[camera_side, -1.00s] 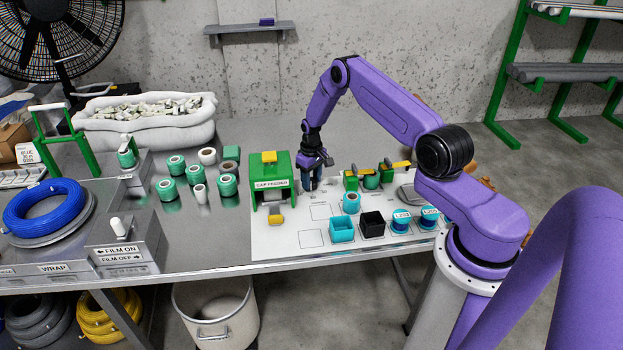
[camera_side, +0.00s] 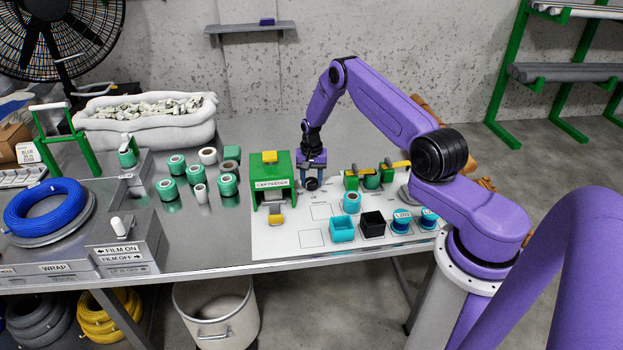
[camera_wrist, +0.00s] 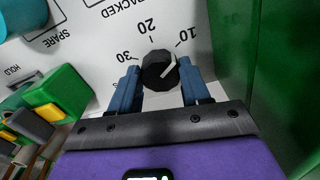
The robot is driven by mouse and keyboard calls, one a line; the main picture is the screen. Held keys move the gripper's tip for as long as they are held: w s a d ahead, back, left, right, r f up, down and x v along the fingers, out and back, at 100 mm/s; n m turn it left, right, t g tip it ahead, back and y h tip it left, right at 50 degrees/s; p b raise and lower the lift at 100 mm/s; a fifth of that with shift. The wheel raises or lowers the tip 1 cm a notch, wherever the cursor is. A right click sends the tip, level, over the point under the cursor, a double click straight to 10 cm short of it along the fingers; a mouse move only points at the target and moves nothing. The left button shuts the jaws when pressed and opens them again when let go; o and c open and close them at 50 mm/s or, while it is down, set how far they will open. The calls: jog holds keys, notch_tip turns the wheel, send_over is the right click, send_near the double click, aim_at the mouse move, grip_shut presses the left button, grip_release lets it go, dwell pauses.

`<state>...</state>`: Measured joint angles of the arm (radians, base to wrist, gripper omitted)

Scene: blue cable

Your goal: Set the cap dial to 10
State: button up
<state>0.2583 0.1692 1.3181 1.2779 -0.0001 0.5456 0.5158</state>
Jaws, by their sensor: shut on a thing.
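The cap dial is a black faceted knob (camera_wrist: 158,71) with a white pointer line, on a white panel printed 10, 20 and 30. The pointer slants up and right in the wrist view, towards the 10 side (camera_wrist: 187,36); whether it lines up exactly with the 10 mark I cannot tell. My gripper (camera_wrist: 158,86) has its two blue fingers either side of the knob and is shut on it. In the side view my gripper (camera_side: 312,180) is low over the white panel, right of the green cap feeder (camera_side: 270,180).
A green wall stands close at the right of the wrist view. Green blocks with yellow parts (camera_side: 370,176) stand right of the gripper. A cyan bin (camera_side: 342,229) and a black bin (camera_side: 373,225) sit nearer the front of the panel (camera_side: 275,240).

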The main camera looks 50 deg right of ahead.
aim_at(311, 181)
jog(key=shift+m, duration=0.5)
jog(key=o, duration=1.1)
jog(key=shift+c, duration=0.2)
jog(key=shift+r, duration=0.1)
notch_tip(311, 181, up, 17)
jog(key=shift+r, duration=0.15)
